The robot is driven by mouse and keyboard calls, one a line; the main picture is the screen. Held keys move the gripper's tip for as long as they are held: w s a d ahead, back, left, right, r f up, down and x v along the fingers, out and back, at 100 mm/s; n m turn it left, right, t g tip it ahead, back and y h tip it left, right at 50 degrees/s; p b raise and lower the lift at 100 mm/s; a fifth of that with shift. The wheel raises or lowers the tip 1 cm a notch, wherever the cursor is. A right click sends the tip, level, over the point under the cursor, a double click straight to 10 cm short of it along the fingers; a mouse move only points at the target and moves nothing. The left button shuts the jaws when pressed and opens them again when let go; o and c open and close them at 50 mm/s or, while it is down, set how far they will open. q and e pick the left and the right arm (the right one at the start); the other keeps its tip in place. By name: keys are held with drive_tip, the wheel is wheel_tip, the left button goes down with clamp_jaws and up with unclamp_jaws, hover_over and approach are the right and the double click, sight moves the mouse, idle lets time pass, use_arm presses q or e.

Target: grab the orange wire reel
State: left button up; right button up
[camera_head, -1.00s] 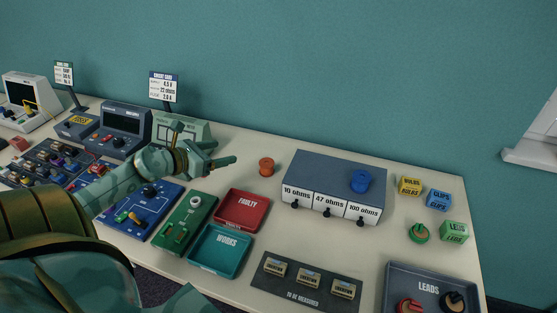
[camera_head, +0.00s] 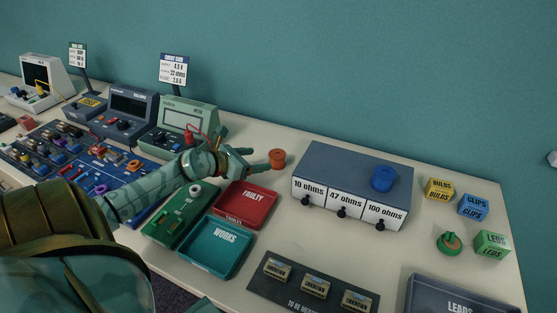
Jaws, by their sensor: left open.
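The orange wire reel (camera_head: 277,158) stands upright on the table, just left of the grey-blue resistor box. My left gripper (camera_head: 260,158) is open, with its fingers pointing right toward the reel. The fingertips are right by the reel's left side; I cannot tell whether they touch it or how far they reach around it. Nothing is held between them. My right gripper is not in view.
The resistor box (camera_head: 320,165) has a blue reel (camera_head: 383,178) on top. The red FAULTY tray (camera_head: 229,211) and teal WORKS tray (camera_head: 199,264) lie in front of my left gripper. A green meter (camera_head: 205,118) stands behind my arm. Bare table surrounds the orange reel's front.

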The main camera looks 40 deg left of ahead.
sight(278, 156)
use_arm(q)
drive_tip(key=b+x, duration=0.1)
drive_tip(key=x, duration=0.3)
drive_tip(key=shift+w+f, duration=0.15)
drive_tip(key=b+x, duration=0.1)
drive_tip(key=x, duration=0.4)
drive_tip(key=shift+d+f+b, duration=0.15)
drive_tip(key=shift+b, duration=0.25)
clamp_jaws()
